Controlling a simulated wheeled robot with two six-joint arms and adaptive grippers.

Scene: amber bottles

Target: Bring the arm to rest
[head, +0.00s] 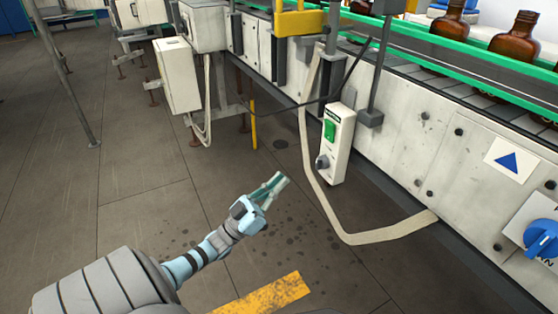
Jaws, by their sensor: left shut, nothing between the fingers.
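My left gripper (274,185) is in the lower middle of the head view, at the end of my left arm, which comes in from the lower left. Its fingers are together with nothing between them. It is in free air above the grey floor, apart from the conveyor (400,125) on the right. My right gripper is not in view.
A white control box (338,143) with a green button hangs on the conveyor's side. A pale cable (330,205) loops below it. Amber bottles (515,42) stand on the belt behind a green rail. A blue knob (541,238) is at the right edge.

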